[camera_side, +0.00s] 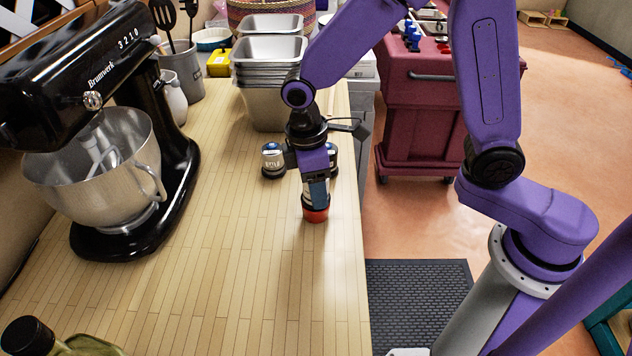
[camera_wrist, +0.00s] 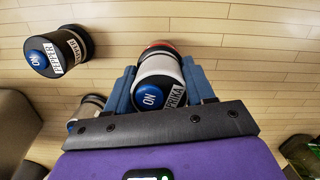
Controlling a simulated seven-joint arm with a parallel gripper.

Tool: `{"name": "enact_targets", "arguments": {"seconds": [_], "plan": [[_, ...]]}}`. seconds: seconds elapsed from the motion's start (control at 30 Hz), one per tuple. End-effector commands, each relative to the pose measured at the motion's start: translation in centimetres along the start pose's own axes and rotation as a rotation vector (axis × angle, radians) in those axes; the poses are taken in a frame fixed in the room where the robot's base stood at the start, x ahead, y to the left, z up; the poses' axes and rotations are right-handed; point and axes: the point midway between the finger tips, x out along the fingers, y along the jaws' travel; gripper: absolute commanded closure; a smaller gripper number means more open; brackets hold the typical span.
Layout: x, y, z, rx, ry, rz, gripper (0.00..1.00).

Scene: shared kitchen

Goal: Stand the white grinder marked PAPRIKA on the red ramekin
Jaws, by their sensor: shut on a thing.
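The white PAPRIKA grinder (camera_wrist: 160,88), with a blue ON cap, is between the fingers of my gripper (camera_wrist: 160,92) in the wrist view. My gripper is shut on it and hides most of it in the side view (camera_side: 317,190). The red ramekin (camera_side: 316,214) is on the wooden counter directly below the grinder. Its red rim (camera_wrist: 160,44) shows just past the grinder in the wrist view. The grinder looks upright and at the ramekin; I cannot tell whether its base rests there or hangs slightly above.
A PEPPER grinder (camera_wrist: 60,50) stands close by. Another grinder (camera_wrist: 88,108) is partly hidden by my gripper. A stand mixer (camera_side: 110,160) is at left, stacked metal pans (camera_side: 265,80) behind.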

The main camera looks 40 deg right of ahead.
Motion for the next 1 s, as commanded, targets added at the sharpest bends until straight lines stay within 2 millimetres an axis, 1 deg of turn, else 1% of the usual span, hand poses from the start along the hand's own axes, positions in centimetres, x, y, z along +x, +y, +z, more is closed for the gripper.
{"name": "enact_targets", "arguments": {"seconds": [0.53, 0.57, 0.87, 1.0], "plan": [[0.94, 0.01, -0.13, 0.0, 0.0, 0.0, 0.9], [0.9, 0.02, -0.14, 0.0, 0.001, 0.001, 0.37], [0.89, 0.01, -0.12, 0.0, 0.0, 0.0, 0.36], [0.26, 0.02, -0.19, 0.0, 0.002, 0.001, 0.36]]}}
